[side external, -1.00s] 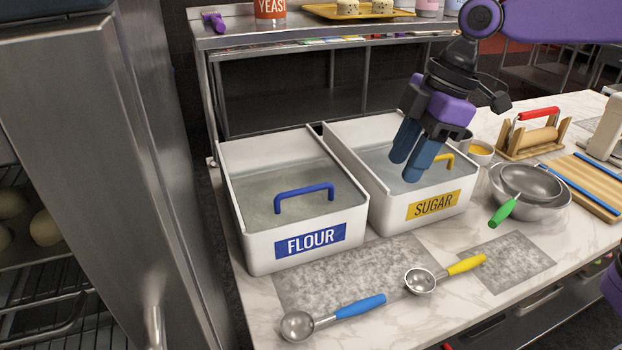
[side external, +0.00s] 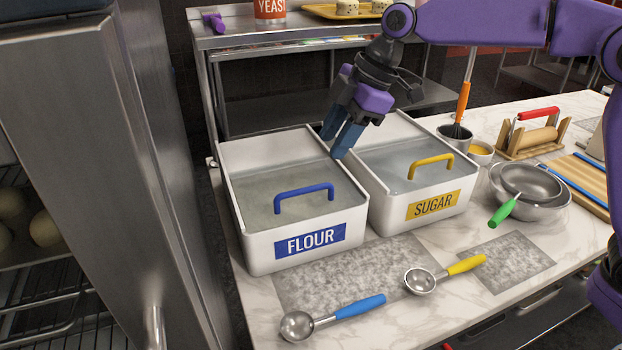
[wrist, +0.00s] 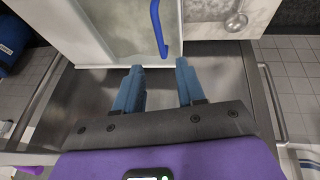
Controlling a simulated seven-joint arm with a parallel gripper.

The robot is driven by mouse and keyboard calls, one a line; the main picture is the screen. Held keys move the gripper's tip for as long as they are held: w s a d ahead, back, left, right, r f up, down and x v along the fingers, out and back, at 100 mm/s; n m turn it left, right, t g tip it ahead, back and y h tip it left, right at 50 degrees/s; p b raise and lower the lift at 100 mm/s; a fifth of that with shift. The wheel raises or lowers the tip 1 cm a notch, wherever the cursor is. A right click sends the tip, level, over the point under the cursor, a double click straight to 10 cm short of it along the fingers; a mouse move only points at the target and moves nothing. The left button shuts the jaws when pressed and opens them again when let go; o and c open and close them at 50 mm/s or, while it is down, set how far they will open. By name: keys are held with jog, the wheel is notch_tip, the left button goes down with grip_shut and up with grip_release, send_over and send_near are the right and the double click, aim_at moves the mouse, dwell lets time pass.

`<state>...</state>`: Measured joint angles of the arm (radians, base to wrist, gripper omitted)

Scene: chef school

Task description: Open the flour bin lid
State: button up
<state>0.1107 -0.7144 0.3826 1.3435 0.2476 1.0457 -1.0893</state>
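The flour bin (side external: 258,247) is a white box with a blue FLOUR label. Its clear lid (side external: 250,195) is closed and carries a blue handle (side external: 303,190). My gripper (side external: 333,146) is above the bin's back right side, near the sugar bin, apart from the handle. Its two blue fingers point down. In the wrist view the fingers of my gripper (wrist: 160,70) are spread with nothing between them. The blue handle (wrist: 158,30) shows just beyond the fingertips in that view.
The sugar bin (side external: 395,222) with a yellow handle stands directly right of the flour bin. Measuring spoons with blue (side external: 355,307) and yellow (side external: 465,265) handles lie in front. Metal bowls (side external: 530,190) are at right. A steel shelf (side external: 285,38) stands behind; a metal cabinet (side external: 120,150) is at left.

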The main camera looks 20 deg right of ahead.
aim_at(311, 190)
jog(key=x, duration=1)
jog(key=shift+f, duration=0.25)
grip_shut()
